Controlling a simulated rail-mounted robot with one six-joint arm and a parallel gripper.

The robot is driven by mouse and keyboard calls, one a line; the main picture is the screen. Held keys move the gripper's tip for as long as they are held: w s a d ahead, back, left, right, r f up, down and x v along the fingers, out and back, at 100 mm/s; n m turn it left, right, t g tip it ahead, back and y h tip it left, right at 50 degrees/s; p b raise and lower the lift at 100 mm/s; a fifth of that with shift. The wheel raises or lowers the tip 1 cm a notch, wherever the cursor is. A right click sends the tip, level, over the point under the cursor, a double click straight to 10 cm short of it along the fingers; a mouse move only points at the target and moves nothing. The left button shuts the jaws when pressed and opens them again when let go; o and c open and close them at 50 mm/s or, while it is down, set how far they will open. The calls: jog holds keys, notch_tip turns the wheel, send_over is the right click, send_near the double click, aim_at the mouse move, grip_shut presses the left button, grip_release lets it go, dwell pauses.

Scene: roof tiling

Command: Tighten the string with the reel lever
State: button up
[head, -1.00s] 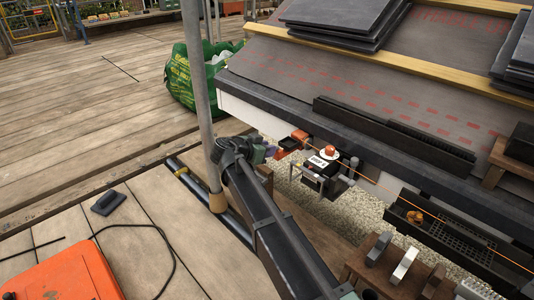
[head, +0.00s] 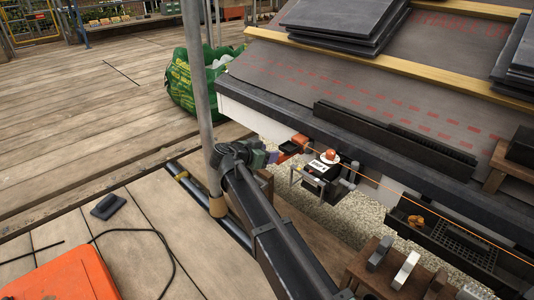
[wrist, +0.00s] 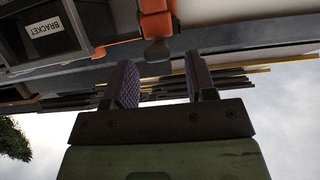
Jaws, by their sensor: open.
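The orange string (head: 390,190) runs along the eave from an orange reel (head: 300,139) toward the lower right. In the wrist view the orange reel (wrist: 154,20) is at the top centre, with a duller block, perhaps its lever (wrist: 157,52), hanging below it. My gripper (head: 274,157) is just left of and below the reel in the head view. In the wrist view my gripper (wrist: 162,82) is open, its two purple pads apart and empty. The block appears above the gap between the pads, apart from them. In the head view the lever cannot be made out.
A black bracket bin (head: 318,168) stands right of my gripper; its label shows in the wrist view (wrist: 45,27). A metal scaffold pole (head: 200,90) stands close left of my arm. The dark gutter (head: 450,235) lies right. Decking at left is mostly clear.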

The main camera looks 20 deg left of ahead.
jog(key=p+v, duration=0.3)
jog(key=v, duration=0.7)
jog(key=shift+s+p, duration=0.2)
jog(key=shift+p, duration=0.15)
jog(key=shift+a+r, duration=0.1)
